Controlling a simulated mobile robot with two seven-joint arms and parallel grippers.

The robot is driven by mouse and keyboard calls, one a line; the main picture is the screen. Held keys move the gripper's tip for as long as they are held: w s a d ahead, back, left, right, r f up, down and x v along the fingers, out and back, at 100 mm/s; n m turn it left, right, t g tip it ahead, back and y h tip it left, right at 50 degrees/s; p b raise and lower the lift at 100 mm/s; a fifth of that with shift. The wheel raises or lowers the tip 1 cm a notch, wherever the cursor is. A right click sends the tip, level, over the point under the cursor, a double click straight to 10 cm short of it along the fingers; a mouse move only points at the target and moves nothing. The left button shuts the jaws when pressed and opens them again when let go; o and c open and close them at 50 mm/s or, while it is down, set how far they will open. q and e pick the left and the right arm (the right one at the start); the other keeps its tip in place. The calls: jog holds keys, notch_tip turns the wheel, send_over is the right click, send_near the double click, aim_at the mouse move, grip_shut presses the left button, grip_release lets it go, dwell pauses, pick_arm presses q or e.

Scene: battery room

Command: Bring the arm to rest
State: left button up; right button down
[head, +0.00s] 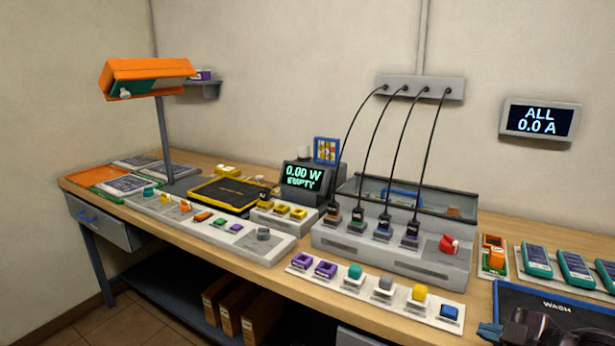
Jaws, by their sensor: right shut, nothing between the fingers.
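My right gripper (489,330) shows at the bottom right edge, dark and partly cut off by the frame. It is shut with nothing between its fingers, over the near left corner of the dark blue mat marked WASH (545,297). My left gripper is not in view.
A wooden bench (275,276) runs along the wall. A grey charging station (390,256) with several black cables stands mid-bench. A strip of coloured blocks (375,291) lies in front of it. Teal packs (575,268) lie at right.

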pick_arm(q)
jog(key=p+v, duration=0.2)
jog(key=p, duration=0.1)
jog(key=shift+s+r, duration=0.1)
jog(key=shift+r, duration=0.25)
pick_arm(e)
jog(key=s+a+f+m+h, duration=0.2)
jog(key=s+f+m, duration=0.4)
jog(key=s+f, duration=0.4)
jog(key=s+a+f+m+h, duration=0.3)
jog(key=s+f+m, duration=0.3)
jog(key=s+f, duration=0.5)
jog(key=shift+s+a+h, duration=0.25)
jog(key=shift+s+h, duration=0.05)
jog(key=shift+s, duration=0.85)
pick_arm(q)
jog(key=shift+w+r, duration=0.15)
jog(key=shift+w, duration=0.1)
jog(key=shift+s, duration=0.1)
pick_arm(e)
jog(key=c, duration=1.8)
grip_release()
jog(key=shift+c, duration=0.2)
